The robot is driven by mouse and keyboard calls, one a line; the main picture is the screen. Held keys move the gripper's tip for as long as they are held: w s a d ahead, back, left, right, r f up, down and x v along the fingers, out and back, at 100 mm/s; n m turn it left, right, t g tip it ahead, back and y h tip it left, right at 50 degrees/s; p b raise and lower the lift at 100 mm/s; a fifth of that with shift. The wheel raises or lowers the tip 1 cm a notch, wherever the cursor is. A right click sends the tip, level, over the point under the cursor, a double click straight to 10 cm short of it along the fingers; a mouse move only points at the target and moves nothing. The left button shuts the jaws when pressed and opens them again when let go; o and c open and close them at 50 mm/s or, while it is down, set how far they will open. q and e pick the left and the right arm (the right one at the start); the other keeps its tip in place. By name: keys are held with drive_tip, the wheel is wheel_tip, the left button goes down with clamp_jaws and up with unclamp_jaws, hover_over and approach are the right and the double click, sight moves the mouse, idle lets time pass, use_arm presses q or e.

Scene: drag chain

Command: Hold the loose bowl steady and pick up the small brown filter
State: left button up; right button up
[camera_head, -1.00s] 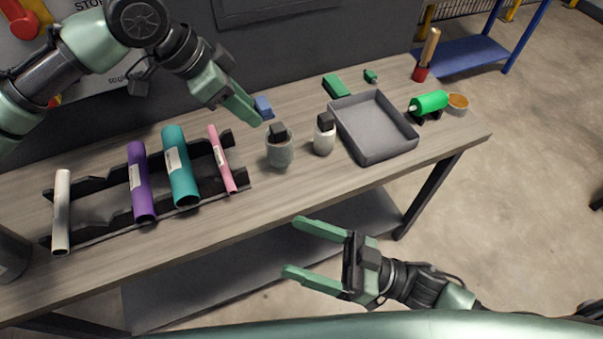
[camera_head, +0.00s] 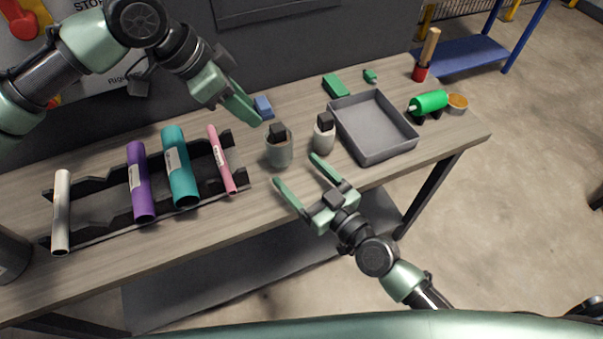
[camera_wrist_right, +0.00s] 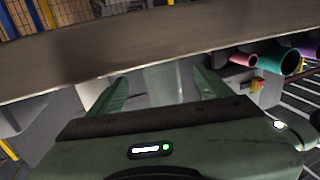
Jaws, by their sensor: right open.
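A small grey bowl (camera_head: 457,108) stands at the far right end of the table. A brown-orange round piece (camera_head: 458,100), which looks like the brown filter, sits in its top. My right gripper (camera_head: 294,170) is open and empty by the table's front edge, well to the left of the bowl. In the right wrist view its spread fingers (camera_wrist_right: 160,85) have nothing solid between them. My left gripper (camera_head: 245,108) is over the back of the table near a blue block, far from the bowl. Its fingers overlap in the picture, so their opening is unclear.
A green cylinder (camera_head: 430,102) on a dark stand lies just left of the bowl. A rack (camera_head: 105,207) holds coloured tubes at left.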

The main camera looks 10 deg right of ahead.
sight(287, 162)
drive_tip(key=x, duration=0.7)
drive_tip(key=shift+w+a, duration=0.2)
drive_tip(key=shift+w, duration=0.1)
drive_tip(key=c, duration=1.5)
